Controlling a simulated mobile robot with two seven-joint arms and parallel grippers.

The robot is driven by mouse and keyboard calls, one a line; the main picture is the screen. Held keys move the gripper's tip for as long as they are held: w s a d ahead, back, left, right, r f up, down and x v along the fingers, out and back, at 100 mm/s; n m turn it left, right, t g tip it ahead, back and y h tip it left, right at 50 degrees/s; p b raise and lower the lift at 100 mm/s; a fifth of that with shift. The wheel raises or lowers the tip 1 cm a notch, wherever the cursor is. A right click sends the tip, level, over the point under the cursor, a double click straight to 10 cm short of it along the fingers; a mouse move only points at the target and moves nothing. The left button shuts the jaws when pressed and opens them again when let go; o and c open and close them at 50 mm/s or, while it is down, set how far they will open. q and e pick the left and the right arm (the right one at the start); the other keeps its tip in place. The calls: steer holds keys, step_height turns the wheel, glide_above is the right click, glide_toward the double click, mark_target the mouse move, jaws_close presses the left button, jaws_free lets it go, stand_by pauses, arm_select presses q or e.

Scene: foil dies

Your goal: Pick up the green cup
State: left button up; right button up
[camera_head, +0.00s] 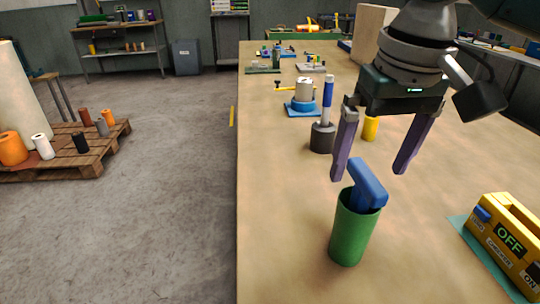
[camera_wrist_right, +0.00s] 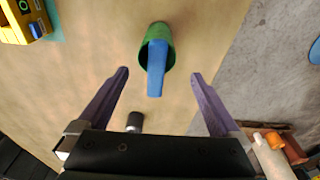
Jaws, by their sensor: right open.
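The green cup (camera_head: 352,236) stands upright on the workbench near its left edge, with a blue block-shaped object (camera_head: 368,184) sticking out of its top. My right gripper (camera_head: 370,177) is open above and behind the cup, its two purple fingers apart and empty. In the right wrist view the green cup (camera_wrist_right: 159,36) lies ahead of and between the open fingertips (camera_wrist_right: 160,73), with the blue object (camera_wrist_right: 156,68) pointing toward the gripper. I see no contact between fingers and cup. My left gripper is not in view.
A yellow checker box (camera_head: 508,240) sits on a teal mat to the right. A dark holder (camera_head: 322,138) with a blue-handled tool and a yellow cylinder (camera_head: 370,128) stand behind the cup. The bench (camera_head: 285,215) is clear left of the cup.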

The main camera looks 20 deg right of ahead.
mark_target(358, 207)
step_height(358, 207, down, 4)
steer(key=shift+d+f+b, duration=0.15)
steer(key=shift+f+b, duration=0.1)
steer(key=shift+b, duration=0.05)
steer(key=f, duration=0.3)
steer(key=w+f, duration=0.1)
steer(key=f, duration=0.1)
steer(key=shift+d+f+b, duration=0.1)
steer(key=shift+d+b, duration=0.15)
steer(key=shift+b, duration=0.1)
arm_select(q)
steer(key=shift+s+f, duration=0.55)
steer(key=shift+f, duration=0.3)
arm_select(e)
jaws_close()
